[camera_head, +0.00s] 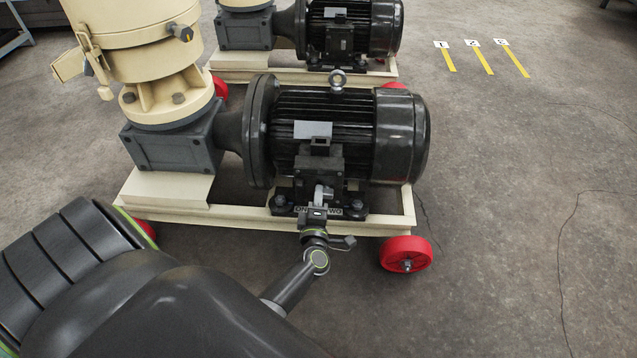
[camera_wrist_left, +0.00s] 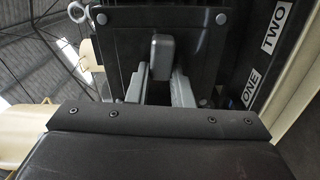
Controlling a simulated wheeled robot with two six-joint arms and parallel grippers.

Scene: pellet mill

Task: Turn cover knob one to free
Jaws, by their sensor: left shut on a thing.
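The pellet mill's black motor (camera_head: 335,130) sits on a cream base frame. A small grey cover knob (camera_head: 324,192) sticks out low on the motor's near side, below the terminal box. My left gripper (camera_head: 317,211) reaches it from the front and is shut on it. In the left wrist view the two pale fingers (camera_wrist_left: 160,92) stand on either side of the grey knob (camera_wrist_left: 162,52), in front of a dark plate with bolts. A label strip reads ONE (camera_wrist_left: 251,87) and TWO (camera_wrist_left: 276,39); in the head view my gripper partly covers it. My right gripper is not in view.
Red wheels (camera_head: 406,254) carry the base frame (camera_head: 205,213). A cream mill housing (camera_head: 140,40) stands left of the motor. A second motor unit (camera_head: 350,30) stands behind. Yellow floor strips (camera_head: 483,60) lie at upper right. The concrete floor on the right is clear.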

